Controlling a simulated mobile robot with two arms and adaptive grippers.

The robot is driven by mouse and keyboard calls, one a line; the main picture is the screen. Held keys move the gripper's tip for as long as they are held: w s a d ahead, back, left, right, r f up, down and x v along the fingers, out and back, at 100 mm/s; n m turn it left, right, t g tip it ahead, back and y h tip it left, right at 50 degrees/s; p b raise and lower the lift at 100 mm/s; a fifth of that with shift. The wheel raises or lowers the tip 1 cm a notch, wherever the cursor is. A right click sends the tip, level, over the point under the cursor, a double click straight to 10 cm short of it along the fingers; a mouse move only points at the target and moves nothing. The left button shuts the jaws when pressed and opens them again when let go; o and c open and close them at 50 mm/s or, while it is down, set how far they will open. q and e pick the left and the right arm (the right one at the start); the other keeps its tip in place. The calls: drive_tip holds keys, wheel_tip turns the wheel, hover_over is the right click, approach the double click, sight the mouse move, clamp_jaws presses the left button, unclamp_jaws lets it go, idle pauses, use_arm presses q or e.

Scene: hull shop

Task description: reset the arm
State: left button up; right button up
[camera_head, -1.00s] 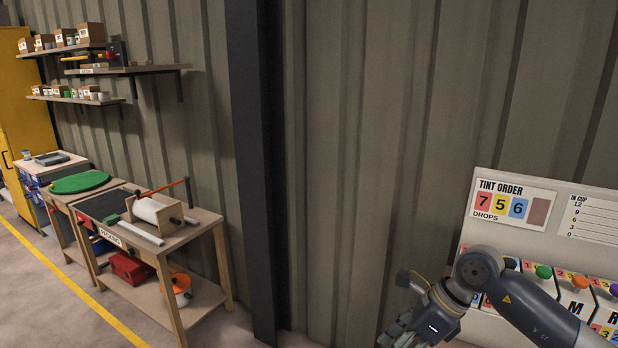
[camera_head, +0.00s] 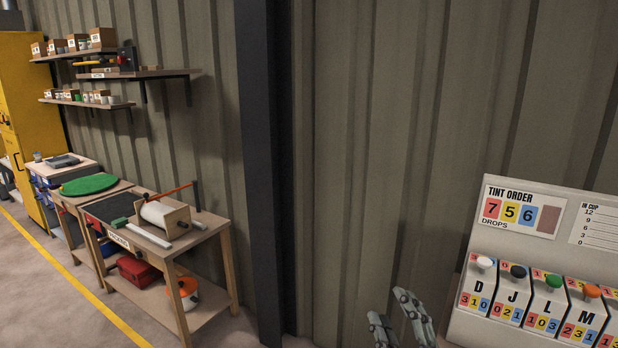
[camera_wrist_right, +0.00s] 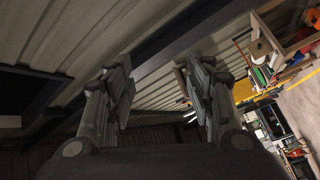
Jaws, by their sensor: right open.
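My right gripper (camera_head: 402,322) shows at the bottom edge of the head view, in front of the ribbed wall and left of the tint panel. Only its grey fingers show there; the rest is below the frame. In the right wrist view its two fingers (camera_wrist_right: 160,88) stand apart with nothing between them. My left gripper is in neither view.
The tint order panel (camera_head: 560,215), with several lettered keys and coloured knobs, stands at the right. A dark post (camera_head: 262,170) stands mid-left. A packing bench (camera_head: 205,235), wall shelves (camera_head: 165,73) and a yellow cabinet (camera_head: 25,110) are at the left.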

drive_tip(key=s+d+f+m+g+h, duration=0.2)
drive_tip(key=f+m, duration=0.1)
drive_tip(key=f, duration=0.2)
drive_tip(key=s+d+f+m+g+h, duration=0.2)
drive_tip(key=d+f+m+g, duration=0.1)
drive_tip(key=f, duration=0.2)
drive_tip(key=s+f+m+g+y, duration=0.1)
drive_tip(key=s+f+m+g, duration=0.2)
drive_tip(key=s+f+g, duration=0.55)
drive_tip(key=s+f+m+g, duration=0.25)
drive_tip(key=s+f, duration=0.65)
drive_tip(key=s, duration=0.6)
wheel_tip(320, 180, down, 27)
drive_tip(key=s+g, duration=0.1)
drive_tip(key=s, duration=0.2)
drive_tip(key=s+d+f+g, duration=0.1)
drive_tip(key=s+d+f, duration=0.2)
drive_tip(key=s+f, duration=1.1)
drive_tip(key=shift+s+n, duration=0.45)
drive_tip(key=shift+s, duration=0.45)
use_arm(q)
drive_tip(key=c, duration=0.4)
use_arm(e)
drive_tip(key=shift+f, duration=0.1)
drive_tip(key=c, duration=0.4)
drive_tip(key=shift+s, duration=0.15)
